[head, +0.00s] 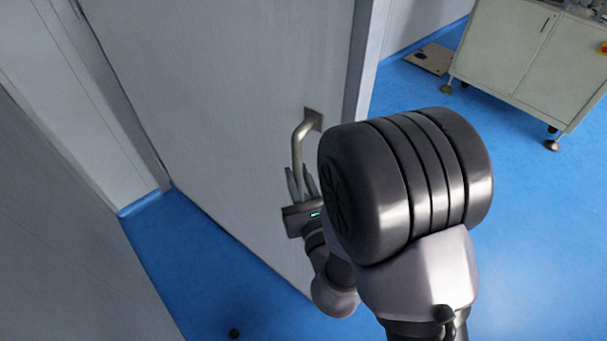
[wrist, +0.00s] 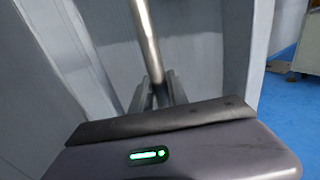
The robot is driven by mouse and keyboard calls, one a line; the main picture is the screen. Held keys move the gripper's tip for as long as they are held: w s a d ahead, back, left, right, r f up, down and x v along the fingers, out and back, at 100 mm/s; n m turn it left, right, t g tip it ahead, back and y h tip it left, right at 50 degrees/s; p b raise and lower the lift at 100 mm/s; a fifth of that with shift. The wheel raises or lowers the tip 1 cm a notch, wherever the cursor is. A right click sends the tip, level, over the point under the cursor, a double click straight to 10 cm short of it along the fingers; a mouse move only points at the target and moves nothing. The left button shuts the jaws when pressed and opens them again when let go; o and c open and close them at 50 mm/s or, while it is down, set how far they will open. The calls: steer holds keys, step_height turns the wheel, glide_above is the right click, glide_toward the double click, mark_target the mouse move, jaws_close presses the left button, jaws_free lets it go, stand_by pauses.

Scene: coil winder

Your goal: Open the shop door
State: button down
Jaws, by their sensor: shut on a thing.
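The shop door (head: 220,110) is a light grey panel standing ajar, with blue floor showing past its right edge. Its metal lever handle (head: 299,142) sticks out near that edge and bends downward. In the wrist view the handle (wrist: 148,40) runs down between my two fingers. My gripper (head: 302,180) is shut on the lower end of the handle. In the wrist view my gripper (wrist: 160,88) has a finger on each side of the bar. The very end of the handle is hidden behind my gripper body.
A grey-white cabinet (head: 510,55) on feet stands at the upper right, beyond the doorway. A flat board (head: 430,58) lies beside it. A grey wall panel (head: 60,230) fills the lower left.

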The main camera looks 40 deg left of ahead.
steer(key=shift+w+a+r, duration=0.1)
steer(key=shift+r, duration=0.05)
steer(key=c, duration=1.3)
jaws_free()
steer(key=shift+a, duration=0.1)
steer(key=shift+s+d, duration=0.25)
steer(key=shift+d, duration=0.05)
steer(key=p+v, duration=0.1)
steer(key=p, duration=0.1)
steer(key=p+v, duration=0.1)
steer(key=v, duration=0.1)
steer(key=p+v, duration=0.1)
steer(key=p, duration=0.1)
steer(key=shift+s+d+r+p, duration=0.25)
steer(key=shift+d+r+p, duration=0.05)
steer(key=shift+p+v, duration=0.7)
steer(key=shift+v, duration=0.1)
steer(key=shift+s+d+f, duration=0.15)
steer(key=shift+d+f, duration=0.1)
steer(key=shift+f, duration=0.2)
